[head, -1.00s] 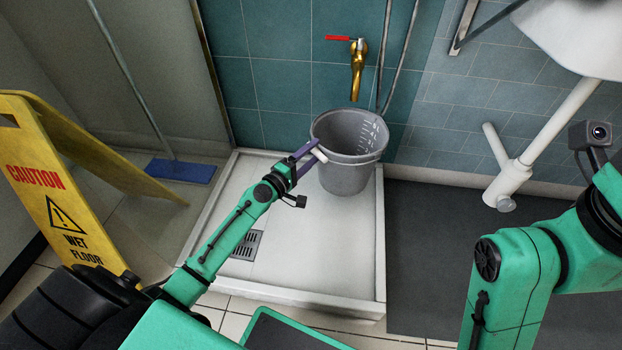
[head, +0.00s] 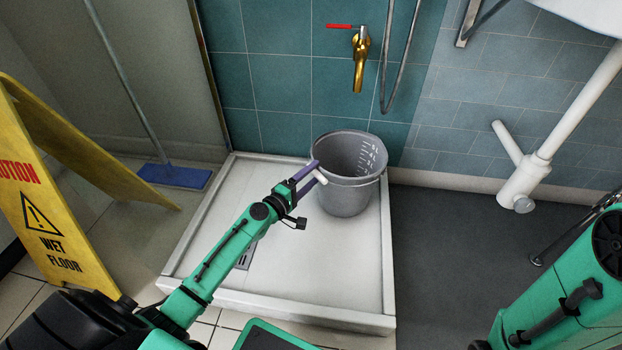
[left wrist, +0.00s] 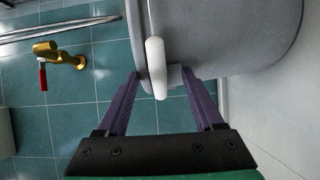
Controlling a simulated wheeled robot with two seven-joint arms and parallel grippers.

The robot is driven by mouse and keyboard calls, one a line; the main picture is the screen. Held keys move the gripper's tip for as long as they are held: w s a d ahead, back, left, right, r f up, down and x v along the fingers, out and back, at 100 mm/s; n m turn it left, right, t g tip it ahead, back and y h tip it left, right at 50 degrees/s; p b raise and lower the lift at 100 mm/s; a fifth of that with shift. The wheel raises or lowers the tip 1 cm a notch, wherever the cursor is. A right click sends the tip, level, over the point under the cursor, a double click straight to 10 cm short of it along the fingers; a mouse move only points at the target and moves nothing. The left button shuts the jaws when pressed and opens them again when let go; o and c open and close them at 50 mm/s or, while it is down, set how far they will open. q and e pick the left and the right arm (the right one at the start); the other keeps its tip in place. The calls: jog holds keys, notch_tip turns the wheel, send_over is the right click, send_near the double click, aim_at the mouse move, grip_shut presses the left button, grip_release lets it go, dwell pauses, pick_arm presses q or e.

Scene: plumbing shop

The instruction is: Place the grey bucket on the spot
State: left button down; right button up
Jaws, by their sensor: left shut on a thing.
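The grey bucket (head: 345,200) is upright at the back right of the white shower tray (head: 290,285), below the brass tap. I cannot tell whether its base touches the tray. My left gripper (head: 312,174) is at the bucket's left side, shut on its handle, whose white grip (left wrist: 156,68) shows between the purple fingers in the left wrist view. The bucket's grey wall (left wrist: 215,40) fills the top of that view. No marked spot can be made out. My right arm is at the lower right of the head view, with its gripper out of sight.
A brass tap (head: 360,62) with a red lever is on the tiled wall above the bucket. A yellow wet-floor sign (head: 45,215) stands at the left, near a blue broom (head: 174,176). A white drain pipe (head: 560,140) is at the right. The tray's front is clear.

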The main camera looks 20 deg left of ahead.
pick_arm(q)
jog(key=shift+c, duration=2.2)
grip_release()
jog(key=shift+f, duration=0.15)
jog(key=o, duration=0.4)
jog(key=shift+r, duration=0.2)
jog(key=b+v, duration=0.1)
jog(key=v, duration=1.1)
jog(key=shift+b, duration=0.35)
